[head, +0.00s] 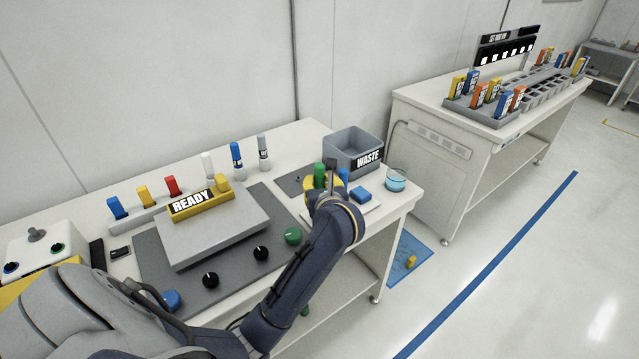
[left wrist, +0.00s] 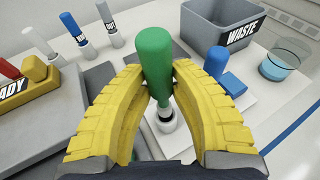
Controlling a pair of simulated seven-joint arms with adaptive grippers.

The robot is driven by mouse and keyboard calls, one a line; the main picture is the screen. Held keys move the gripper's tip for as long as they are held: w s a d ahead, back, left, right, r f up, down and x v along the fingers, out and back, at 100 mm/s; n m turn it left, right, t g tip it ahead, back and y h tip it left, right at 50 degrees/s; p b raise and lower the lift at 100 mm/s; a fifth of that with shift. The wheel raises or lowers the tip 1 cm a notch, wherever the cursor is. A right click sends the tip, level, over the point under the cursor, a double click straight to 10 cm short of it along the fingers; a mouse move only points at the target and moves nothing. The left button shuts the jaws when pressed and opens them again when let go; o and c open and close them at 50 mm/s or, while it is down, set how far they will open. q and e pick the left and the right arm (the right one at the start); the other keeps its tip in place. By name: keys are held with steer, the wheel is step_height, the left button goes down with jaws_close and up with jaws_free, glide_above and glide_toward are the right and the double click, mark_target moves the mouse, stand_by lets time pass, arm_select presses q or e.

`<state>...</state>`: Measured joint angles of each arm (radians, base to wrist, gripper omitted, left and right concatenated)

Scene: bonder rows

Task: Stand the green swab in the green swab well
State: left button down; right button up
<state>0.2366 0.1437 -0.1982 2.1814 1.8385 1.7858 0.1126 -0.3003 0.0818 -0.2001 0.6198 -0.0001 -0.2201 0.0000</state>
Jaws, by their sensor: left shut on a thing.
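The green swab (head: 319,171) is upright at the right part of the near bench, in my left gripper (head: 323,184). In the left wrist view the swab (left wrist: 153,52) stands between the two yellow fingers of my left gripper (left wrist: 159,82), which are shut on it below its thick green head. Its narrower lower part points down at a pale round holder with a dark opening (left wrist: 166,122). I cannot tell whether its tip is inside the holder or just above it. My right gripper is not in view.
A grey WASTE bin (head: 343,147) stands behind the swab. A beaker of blue liquid (head: 396,180) and a blue block (head: 361,194) are to the right. Blue (head: 237,156), grey (head: 263,152) and white (head: 208,165) swabs stand at the back. A READY sign (head: 192,205) is left.

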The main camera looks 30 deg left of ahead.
arm_select(q)
steer(key=shift+f, duration=2.6)
stand_by(0.4)
steer(key=c, duration=1.1)
jaws_free()
steer(key=shift+c, duration=0.2)
steer(key=v, duration=1.2)
